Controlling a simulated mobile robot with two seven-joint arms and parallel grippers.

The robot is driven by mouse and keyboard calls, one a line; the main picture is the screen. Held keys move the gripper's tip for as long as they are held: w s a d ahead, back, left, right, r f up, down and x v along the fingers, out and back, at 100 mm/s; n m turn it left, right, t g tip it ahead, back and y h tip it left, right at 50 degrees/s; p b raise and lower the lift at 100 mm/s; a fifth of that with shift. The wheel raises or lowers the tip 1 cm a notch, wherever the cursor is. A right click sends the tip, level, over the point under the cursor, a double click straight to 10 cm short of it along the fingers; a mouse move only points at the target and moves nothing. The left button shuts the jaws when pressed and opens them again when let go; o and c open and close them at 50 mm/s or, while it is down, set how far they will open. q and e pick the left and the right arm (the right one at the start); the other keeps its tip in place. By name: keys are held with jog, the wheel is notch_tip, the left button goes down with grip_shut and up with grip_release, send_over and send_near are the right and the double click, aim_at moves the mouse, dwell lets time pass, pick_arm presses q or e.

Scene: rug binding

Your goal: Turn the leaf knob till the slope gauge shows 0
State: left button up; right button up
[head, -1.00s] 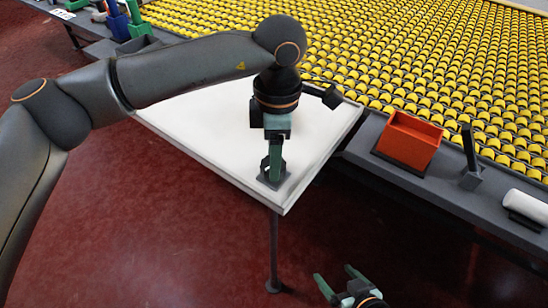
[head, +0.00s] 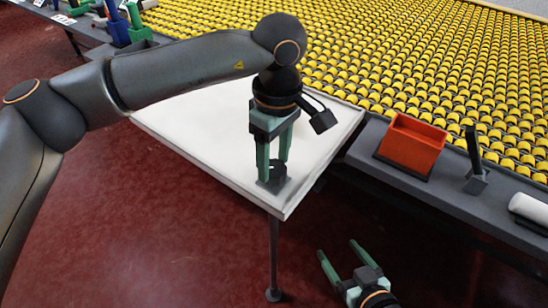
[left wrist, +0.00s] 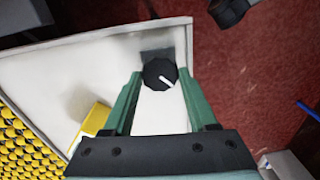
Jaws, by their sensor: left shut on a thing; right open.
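The leaf (head: 205,130) is a white panel with a support leg, beside the roller table. The leaf knob (head: 277,168) stands on a dark plate near its front corner. In the left wrist view the leaf knob (left wrist: 158,68) is round and black, its white pointer line towards the lower right. My left gripper (head: 275,178) comes down from above and is shut on the knob, one finger on each side. A yellow block (left wrist: 95,119) lies on the leaf; I cannot tell if it is the slope gauge, and no reading shows. My right gripper (head: 338,250) is open and empty above the floor.
A bed of yellow rollers (head: 430,70) fills the back right. Its grey edge shelf (head: 390,170) bears an orange bin (head: 411,146), a dark upright handle (head: 473,155) and a white roll (head: 529,207). Blue and green items stand at the far left. The red floor in front is clear.

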pick_arm(q)
jog(key=shift+w+r, duration=0.25)
jog(key=shift+r, duration=0.1)
pick_arm(e)
jog(key=shift+r, duration=0.2)
pick_arm(q)
jog(key=o, duration=1.4)
jog(key=shift+s+f, duration=0.15)
jog(key=shift+f, duration=0.05)
jog(key=shift+c, duration=0.2)
pick_arm(e)
jog(key=shift+w, duration=0.1)
pick_arm(q)
jog(key=shift+r, duration=0.3)
notch_tip(320, 180, up, 7)
jog(key=shift+d+f+p, duration=0.15)
jog(key=shift+p, duration=0.5)
notch_tip(320, 180, up, 4)
send_over(276, 166)
jog(key=shift+r+p, duration=0.4)
jog(key=shift+r, duration=0.25)
pick_arm(e)
jog(key=s+f+g, duration=0.3)
jog(key=s+f, duration=0.1)
jog(key=f, duration=0.1)
jog(key=shift+s+a+f+m, duration=0.25)
jog(key=shift+s+f+m, duration=0.05)
jog(key=shift+s+f, duration=0.1)
